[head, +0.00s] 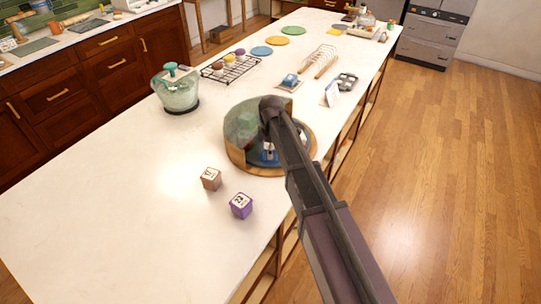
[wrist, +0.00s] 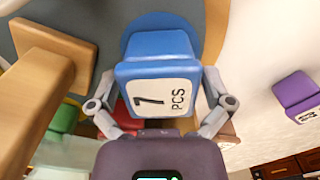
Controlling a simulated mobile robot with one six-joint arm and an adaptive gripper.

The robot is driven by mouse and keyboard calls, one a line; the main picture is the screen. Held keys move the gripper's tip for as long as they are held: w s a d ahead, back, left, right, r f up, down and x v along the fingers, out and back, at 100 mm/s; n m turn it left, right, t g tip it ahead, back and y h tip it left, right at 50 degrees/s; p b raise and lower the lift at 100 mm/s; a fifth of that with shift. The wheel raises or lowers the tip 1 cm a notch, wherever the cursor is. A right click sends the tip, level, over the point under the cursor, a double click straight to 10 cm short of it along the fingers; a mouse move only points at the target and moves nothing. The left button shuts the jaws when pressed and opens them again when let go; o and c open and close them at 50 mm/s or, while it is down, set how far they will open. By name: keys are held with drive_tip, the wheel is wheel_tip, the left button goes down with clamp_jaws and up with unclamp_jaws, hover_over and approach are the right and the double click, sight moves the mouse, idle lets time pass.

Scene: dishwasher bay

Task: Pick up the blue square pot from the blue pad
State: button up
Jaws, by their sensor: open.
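The blue square pot (wrist: 160,50) has a white label reading "7 PCS" on its near side. It fills the upper middle of the wrist view, in front of the round blue pad (wrist: 128,42), whose edge shows around its top. My gripper (wrist: 160,78) is open, with one finger on each side of the pot. I cannot tell whether the fingers touch it. In the head view, my arm reaches into a round wooden stand (head: 240,160) with a curved greenish wall. My arm hides most of the pot there.
A wooden post (wrist: 40,85) stands close left in the wrist view, with green (wrist: 64,118) and red items beyond. A purple cube (head: 241,206) and a brown cube (head: 211,178) sit on the counter. A glass bowl (head: 177,93) and wire rack (head: 230,69) stand farther back. The front-left counter is clear.

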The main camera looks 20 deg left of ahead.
drive_tip(key=shift+f, duration=0.25)
idle(0.4)
drive_tip(key=c, duration=1.1)
